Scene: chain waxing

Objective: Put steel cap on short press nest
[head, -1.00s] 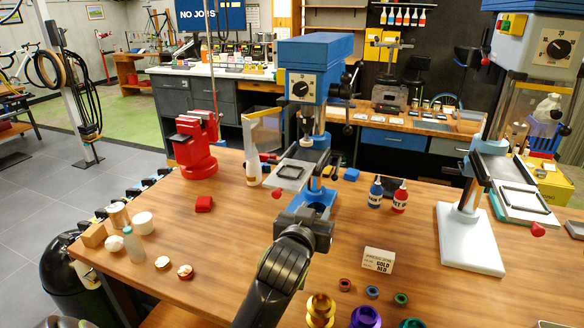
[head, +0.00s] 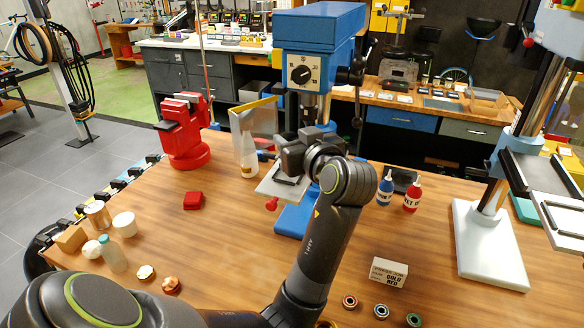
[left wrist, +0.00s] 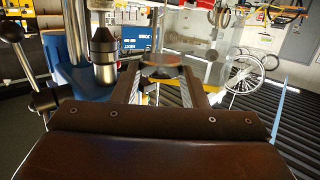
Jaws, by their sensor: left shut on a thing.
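My left gripper (head: 305,150) is over the table of the short blue press (head: 318,65), under its head. In the left wrist view my fingers (left wrist: 163,88) are closed on a thin round grey thing (left wrist: 163,60), which looks like the steel cap. It is held level near the fingertips; the head view hides it behind the gripper. The press ram (left wrist: 103,55) hangs to the left of the fingers in the wrist view. The press plate (head: 280,190) shows partly below the gripper; its nest is mostly hidden. I cannot tell whether the cap touches it. My right gripper is out of view.
A red vise-like stand (head: 183,130) and a white bottle (head: 249,155) are left of the press. Blue (head: 385,190) and red (head: 412,195) bottles stand right. A taller press (head: 490,240) is farther right. A label card (head: 388,272) and several rings lie in front.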

